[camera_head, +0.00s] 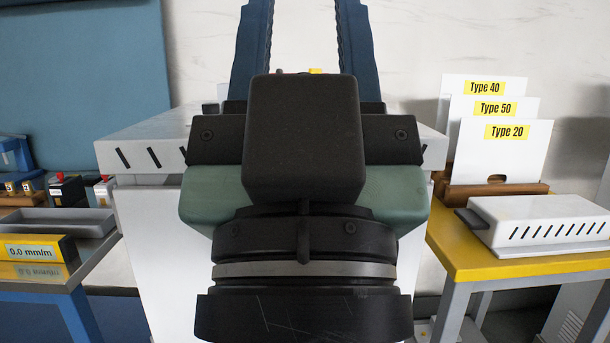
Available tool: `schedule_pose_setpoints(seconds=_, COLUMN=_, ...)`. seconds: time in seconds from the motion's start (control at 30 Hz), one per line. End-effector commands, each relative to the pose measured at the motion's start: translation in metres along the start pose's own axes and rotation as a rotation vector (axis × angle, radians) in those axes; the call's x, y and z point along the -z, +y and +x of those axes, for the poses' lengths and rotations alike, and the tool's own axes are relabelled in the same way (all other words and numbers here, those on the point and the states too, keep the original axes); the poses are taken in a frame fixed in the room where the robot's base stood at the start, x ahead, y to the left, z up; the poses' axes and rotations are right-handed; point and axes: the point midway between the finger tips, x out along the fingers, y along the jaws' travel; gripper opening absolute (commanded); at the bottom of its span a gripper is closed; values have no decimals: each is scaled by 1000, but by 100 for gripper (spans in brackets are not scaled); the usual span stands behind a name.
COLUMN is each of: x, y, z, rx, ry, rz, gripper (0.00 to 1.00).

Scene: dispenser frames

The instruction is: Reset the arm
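My gripper (304,45) fills the middle of the head view, seen from behind its wrist. Its two long blue fingers stand well apart and point up in the picture, with pale wall between them. The fingertips run out past the top edge.
A white slotted cabinet (135,155) stands behind my gripper. At right, a yellow table (450,245) bears a white slotted box (540,222) and plates labelled Type 40, Type 50 and Type 20 (500,155). At left are a grey tray (62,222) and a yellow 0.0 mm/m block (38,252).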

Motion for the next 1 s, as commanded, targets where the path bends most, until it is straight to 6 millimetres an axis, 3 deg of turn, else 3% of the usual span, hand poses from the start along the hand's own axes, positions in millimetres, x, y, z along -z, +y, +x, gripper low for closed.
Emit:
schedule_pose_setpoints(seconds=0.03, x=19, y=0, z=20, rx=0, ry=-1, rz=0, gripper=42)
schedule_pose_setpoints(seconds=0.6, x=134, y=0, z=143, rx=2, ry=-3, rz=3, gripper=42)
schedule_pose_setpoints(seconds=0.8, x=154, y=0, z=165, rx=2, ry=-3, rz=3, gripper=42)
schedule_pose_setpoints(seconds=1.0, x=157, y=0, z=168, rx=2, ry=-3, rz=3, gripper=42)
